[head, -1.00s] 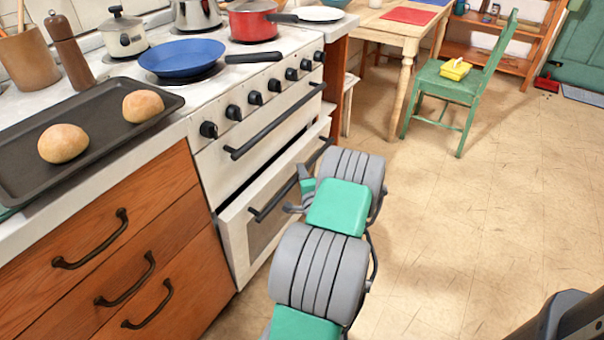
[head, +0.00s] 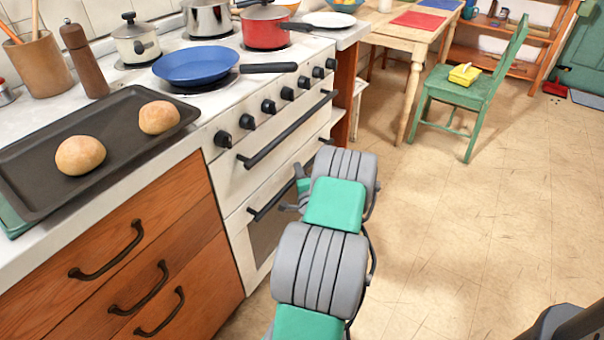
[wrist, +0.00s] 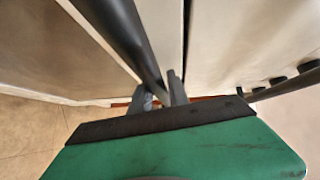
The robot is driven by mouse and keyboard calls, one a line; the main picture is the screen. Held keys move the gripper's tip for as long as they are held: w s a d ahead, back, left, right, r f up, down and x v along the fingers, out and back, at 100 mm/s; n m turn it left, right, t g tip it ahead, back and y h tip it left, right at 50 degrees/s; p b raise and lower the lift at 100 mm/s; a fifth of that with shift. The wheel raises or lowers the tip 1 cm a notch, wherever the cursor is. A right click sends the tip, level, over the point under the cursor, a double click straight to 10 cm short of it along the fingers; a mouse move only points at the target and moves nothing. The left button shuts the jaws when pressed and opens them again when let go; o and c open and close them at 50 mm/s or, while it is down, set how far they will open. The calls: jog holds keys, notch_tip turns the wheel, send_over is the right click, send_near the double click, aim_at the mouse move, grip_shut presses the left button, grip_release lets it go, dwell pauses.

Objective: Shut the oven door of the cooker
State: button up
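The cooker (head: 228,172) is white, with an oven door (head: 238,236) low in its front. The door has a dark window and a black bar handle (head: 262,207). It stands nearly flush with the front above it. In the wrist view a narrow dark gap runs between the door (wrist: 158,25) and the panel (wrist: 235,45) beside it. My gripper (wrist: 160,95) is at the door's handle (wrist: 125,40), with one grey finger on each side of the bar. Whether the fingers press on it is unclear. In the head view my arm hides much of the gripper and part of the door.
A second black bar handle (head: 288,130) and a row of knobs (head: 268,106) are above the door. A wooden drawer unit (head: 120,255) stands at left. The tiled floor (head: 470,230) at right is clear up to the green chair (head: 470,90).

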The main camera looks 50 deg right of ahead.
jog(key=shift+o, duration=0.8)
jog(key=shift+w, duration=0.15)
jog(key=shift+o, duration=1.2)
jog(key=shift+s, duration=0.25)
jog(key=v, duration=0.7)
jog(key=shift+s+a, duration=0.2)
jog(key=shift+a, duration=0.05)
jog(key=shift+s, duration=0.1)
